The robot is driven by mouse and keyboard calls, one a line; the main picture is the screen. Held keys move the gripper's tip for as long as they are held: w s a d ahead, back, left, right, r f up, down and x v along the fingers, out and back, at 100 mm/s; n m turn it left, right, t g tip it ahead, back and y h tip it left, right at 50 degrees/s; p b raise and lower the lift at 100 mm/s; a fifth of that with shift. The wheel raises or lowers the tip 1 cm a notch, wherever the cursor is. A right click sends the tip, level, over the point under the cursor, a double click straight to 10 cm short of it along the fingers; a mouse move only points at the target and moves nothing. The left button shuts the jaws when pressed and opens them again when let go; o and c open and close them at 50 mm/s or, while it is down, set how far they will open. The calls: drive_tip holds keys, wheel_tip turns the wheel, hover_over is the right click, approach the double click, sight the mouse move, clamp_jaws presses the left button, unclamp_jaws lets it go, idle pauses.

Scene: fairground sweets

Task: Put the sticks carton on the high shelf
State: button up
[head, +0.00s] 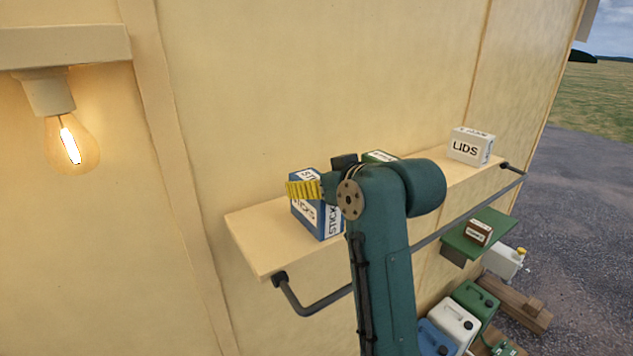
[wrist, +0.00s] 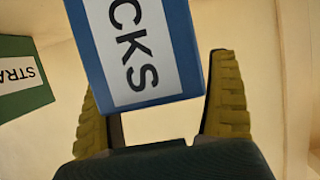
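The sticks carton (head: 330,223), blue with white labels, is at the left end of the long wall shelf (head: 262,246), near its front edge. It seems to rest there, though contact under it is not clear. My gripper (head: 303,190) is at the carton's upper part, its yellow fingers against the view of the label. In the wrist view, the carton (wrist: 188,45) sits between the two fingers (wrist: 160,100), slightly turned to them. A narrow gap shows by the right finger; the left fingertip is partly hidden behind the carton. The fingers look spread.
A green carton (head: 380,156), marked "STRA" in the wrist view (wrist: 25,88), stands just beyond the sticks carton. A white LIDS box (head: 470,147) is at the shelf's right end. A dark rail (head: 325,300) runs below. A lower green shelf (head: 480,232) holds a small brown box (head: 478,233).

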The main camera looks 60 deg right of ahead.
drive_tip(key=shift+r, duration=0.15)
drive_tip(key=b+v, duration=0.4)
drive_tip(key=v, duration=0.8)
drive_tip(key=w+a+f+n+t+y, duration=0.1)
drive_tip(key=w+a+f+n+t, duration=0.15)
drive_tip(key=w+a, duration=0.65)
drive_tip(key=w+a+f+n+t+y, duration=0.15)
drive_tip(key=w+a+t, duration=0.3)
drive_tip(key=a, duration=0.75)
drive_tip(key=s+a+r+n+t+y, duration=0.1)
drive_tip(key=s+a+n+t+y, duration=0.1)
drive_tip(key=a, duration=1.3)
drive_tip(key=shift+s+a+t+y+p, duration=0.3)
drive_tip(key=shift+s+t+y, duration=0.4)
drive_tip(key=shift+t+y, duration=0.15)
drive_tip(key=shift+r, duration=0.15)
